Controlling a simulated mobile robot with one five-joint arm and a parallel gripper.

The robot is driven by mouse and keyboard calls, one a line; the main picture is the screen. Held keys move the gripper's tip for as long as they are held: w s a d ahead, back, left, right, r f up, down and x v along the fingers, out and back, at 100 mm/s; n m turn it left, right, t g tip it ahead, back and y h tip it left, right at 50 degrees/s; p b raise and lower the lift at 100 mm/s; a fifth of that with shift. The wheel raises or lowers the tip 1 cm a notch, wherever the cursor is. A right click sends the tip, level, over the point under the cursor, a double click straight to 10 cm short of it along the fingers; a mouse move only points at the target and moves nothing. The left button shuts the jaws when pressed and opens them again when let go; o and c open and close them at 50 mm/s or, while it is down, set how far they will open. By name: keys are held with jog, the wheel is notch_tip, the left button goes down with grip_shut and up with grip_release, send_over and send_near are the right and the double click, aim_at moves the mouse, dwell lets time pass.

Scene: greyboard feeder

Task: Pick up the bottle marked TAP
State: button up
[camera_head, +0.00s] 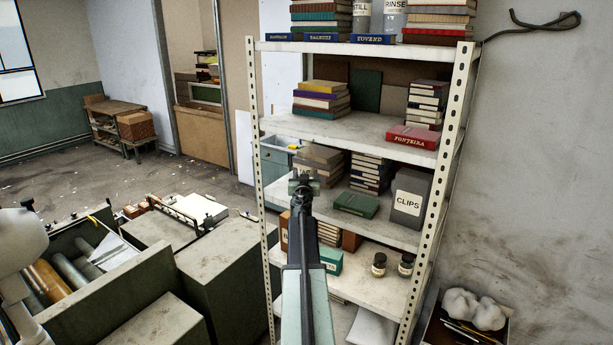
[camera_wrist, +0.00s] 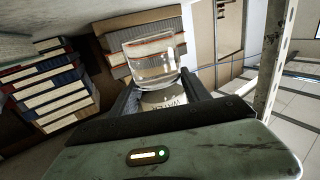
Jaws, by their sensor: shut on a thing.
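My gripper (camera_head: 303,182) is at the front of the middle shelf level, in front of a stack of books. In the wrist view, my gripper (camera_wrist: 162,92) is shut on a clear glass bottle (camera_wrist: 152,58), with its fingers on either side. A pale label (camera_wrist: 163,100) with dark letters sits between the fingers. It is partly hidden, and I cannot read it surely as TAP. In the head view my gripper mostly hides the held bottle. I cannot tell whether it touches the shelf. Two labelled bottles, one reading RINSE (camera_head: 394,14), stand on the top shelf.
The metal shelf unit (camera_head: 258,160) holds book stacks close around my gripper. A grey CLIPS box (camera_head: 409,197) and a green book (camera_head: 356,204) lie to the right. Two small dark jars (camera_head: 379,264) stand below. Grey machinery (camera_head: 215,275) fills the lower left.

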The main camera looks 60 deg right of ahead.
jog(key=v, duration=1.7)
jog(key=shift+a, duration=0.3)
